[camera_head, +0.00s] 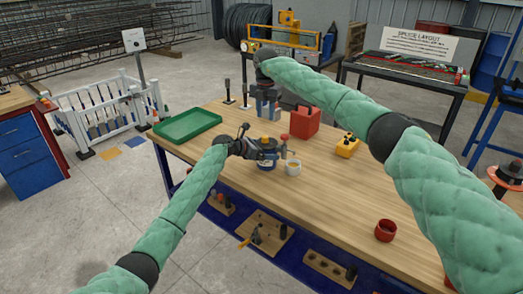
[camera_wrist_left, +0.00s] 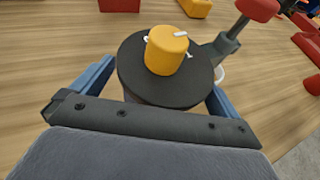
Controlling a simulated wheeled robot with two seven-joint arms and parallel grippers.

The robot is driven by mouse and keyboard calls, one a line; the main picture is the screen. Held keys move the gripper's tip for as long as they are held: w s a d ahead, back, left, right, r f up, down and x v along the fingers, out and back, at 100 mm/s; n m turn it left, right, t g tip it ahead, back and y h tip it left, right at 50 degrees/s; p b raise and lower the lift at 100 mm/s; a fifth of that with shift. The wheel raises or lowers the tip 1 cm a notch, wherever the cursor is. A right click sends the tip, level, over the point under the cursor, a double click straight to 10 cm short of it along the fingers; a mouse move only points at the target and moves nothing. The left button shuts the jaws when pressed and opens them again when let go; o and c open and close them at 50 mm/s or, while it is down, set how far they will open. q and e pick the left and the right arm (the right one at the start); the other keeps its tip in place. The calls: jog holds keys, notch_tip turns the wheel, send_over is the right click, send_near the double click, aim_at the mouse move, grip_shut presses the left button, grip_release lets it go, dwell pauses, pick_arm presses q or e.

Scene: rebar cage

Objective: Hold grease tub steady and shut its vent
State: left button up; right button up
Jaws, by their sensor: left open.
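The grease tub is a dark blue round container (camera_head: 267,165) with a flat black lid (camera_wrist_left: 135,82) and a yellow cap (camera_wrist_left: 167,50) on top. The cap has a small white tab and white stubs at its sides. A dark lever (camera_wrist_left: 222,45) with a red knob (camera_wrist_left: 258,9) stands beside the lid. My left gripper (camera_head: 266,153) is open, its blue fingers on either side of the tub; I cannot see whether they touch it. My right gripper (camera_head: 266,112) points down over the table behind the tub, apart from it; its fingertips are too small to read.
A cream cup (camera_head: 293,168) stands close right of the tub. A red box (camera_head: 305,122), a yellow device (camera_head: 347,146), a green tray (camera_head: 187,125) and a red cup (camera_head: 385,230) are also on the table (camera_head: 325,205). The table's front middle is clear.

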aim_at(265, 136)
pick_arm(q)
jog(key=c, duration=1.6)
jog(key=shift+o, duration=0.2)
pick_arm(e)
jog(key=shift+o, duration=1.3)
notch_tip(265, 136, down, 10)
jog(key=n, duration=0.7)
jog(key=shift+w+r, duration=0.1)
jog(key=shift+r, duration=0.15)
